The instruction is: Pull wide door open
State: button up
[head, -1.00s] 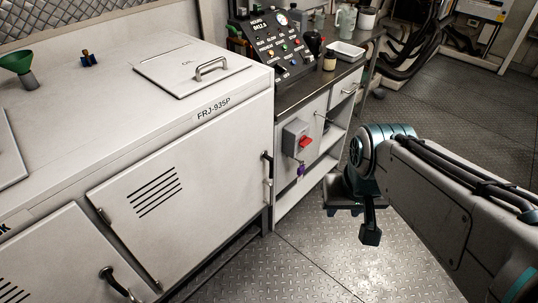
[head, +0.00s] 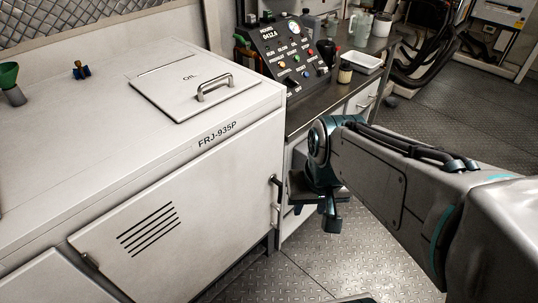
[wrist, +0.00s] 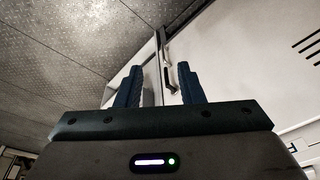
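The wide door (head: 165,225) is a white panel with several dark slanted vent slots, on the front of the white FRJ-935P cabinet. It looks shut. Its dark upright handle (head: 274,188) is at the door's right edge, and a hinge shows at its left edge. My gripper (head: 313,203) is just right of the handle in the head view, apart from it. In the wrist view my gripper (wrist: 160,68) has two blue fingers spread with nothing held. The handle (wrist: 169,78) appears between and beyond the fingertips, and the door (wrist: 235,50) fills the right side.
A bench with a control panel (head: 285,48), a jar (head: 345,73) and a white tray (head: 355,63) stands right of the cabinet, behind my arm. A lid marked OIL (head: 165,88) lies on the cabinet top.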

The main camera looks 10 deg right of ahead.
notch_tip(320, 180, down, 13)
jog(key=w+a+m+g+y+b, duration=0.2)
jog(key=w+m+g+y+b, duration=0.15)
jog(key=m+b, duration=0.3)
jog(key=m+t+y+b, duration=0.9)
jog(key=m+t+b, duration=0.55)
jog(key=m, duration=0.45)
send_near(280, 192)
jog(key=shift+g, duration=0.5)
jog(key=b+x, duration=0.1)
jog(key=x, duration=0.2)
jog(key=b+x, duration=0.1)
jog(key=x, duration=0.3)
jog(key=w+d+b+x, duration=0.1)
jog(key=x, duration=0.2)
jog(key=shift+w+a+f, duration=0.1)
jog(key=shift+a+f, duration=0.05)
jog(key=shift+a, duration=0.05)
grip_shut()
